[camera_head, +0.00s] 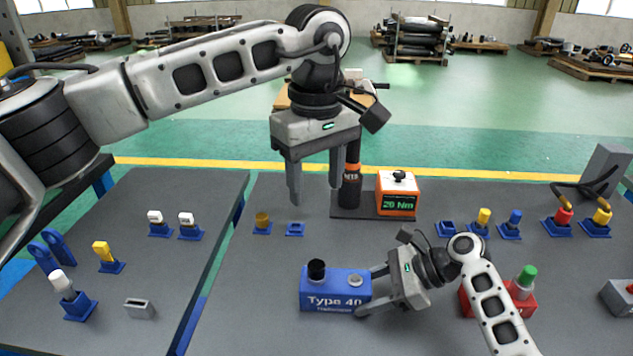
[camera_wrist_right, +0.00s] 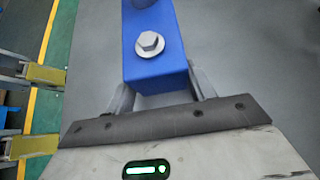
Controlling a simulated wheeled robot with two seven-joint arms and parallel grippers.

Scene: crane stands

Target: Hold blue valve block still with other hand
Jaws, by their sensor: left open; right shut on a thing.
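The blue valve block (camera_head: 336,287), marked "Type 40", stands on the grey table with a black cylindrical fitting (camera_head: 316,270) on its top left. My right gripper (camera_head: 367,292) is shut on the block's right end. In the right wrist view the block (camera_wrist_right: 155,62) sits between the two fingers, with a silver hex bolt (camera_wrist_right: 150,43) on its face. My left gripper (camera_head: 314,190) is open and empty. It hangs pointing down above the table, behind the block and left of the black and orange tool (camera_head: 351,178).
An orange unit (camera_head: 397,194) reading "20 Nm" stands right of the tool. Small blue holders, one with a brass piece (camera_head: 262,221), lie behind the block. A red block with a green-topped part (camera_head: 525,278) is at right. A gap separates the left table (camera_head: 170,275).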

